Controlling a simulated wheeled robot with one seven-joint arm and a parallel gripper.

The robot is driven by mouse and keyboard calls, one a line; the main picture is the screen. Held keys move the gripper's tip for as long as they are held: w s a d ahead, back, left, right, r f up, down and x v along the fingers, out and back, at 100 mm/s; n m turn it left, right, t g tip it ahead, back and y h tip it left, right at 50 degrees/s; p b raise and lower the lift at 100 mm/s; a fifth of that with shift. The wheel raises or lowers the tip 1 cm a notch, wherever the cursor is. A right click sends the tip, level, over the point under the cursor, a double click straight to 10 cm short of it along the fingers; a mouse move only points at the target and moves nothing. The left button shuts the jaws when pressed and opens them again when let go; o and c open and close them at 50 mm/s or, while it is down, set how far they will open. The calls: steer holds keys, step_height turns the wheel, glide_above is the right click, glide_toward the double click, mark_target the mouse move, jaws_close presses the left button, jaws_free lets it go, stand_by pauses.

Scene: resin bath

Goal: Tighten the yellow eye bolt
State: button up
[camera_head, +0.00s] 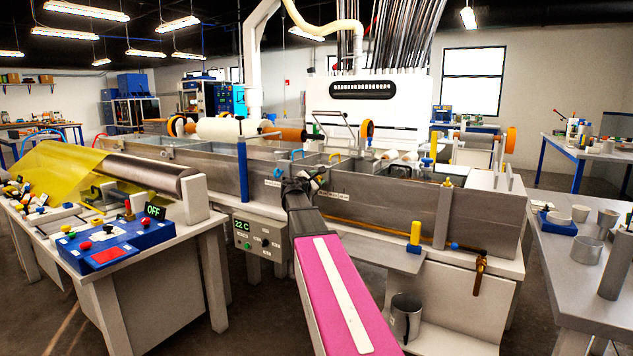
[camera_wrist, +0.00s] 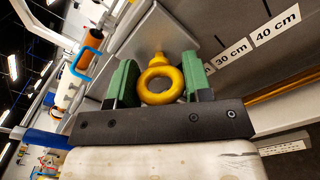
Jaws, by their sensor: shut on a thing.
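The yellow eye bolt (camera_wrist: 144,84) shows in the wrist view, its ring between the two green finger pads and its shank pointing away toward a grey metal edge. My gripper (camera_wrist: 160,78) is shut on the ring, with a pad on either side. I cannot tell how far the shank is screwed in. In the head view my arm reaches to the front wall of the long steel bath (camera_head: 385,218), and my gripper (camera_head: 306,182) is at its upper edge. The eye bolt cannot be made out there.
A control box reading 22 C (camera_head: 259,238) hangs below the bath, left of my arm. A blue panel (camera_head: 115,240) marked OFF sits at left. Depth labels (camera_wrist: 277,27) line the bath wall.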

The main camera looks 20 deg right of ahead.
steer(key=shift+m, duration=0.3)
steer(key=m, duration=0.4)
steer(key=shift+m, duration=0.4)
steer(key=shift+f+m, duration=0.1)
steer(key=shift+m, duration=2.2)
steer(key=o, duration=0.9)
steer(key=v, duration=1.1)
steer(key=shift+f, duration=0.1)
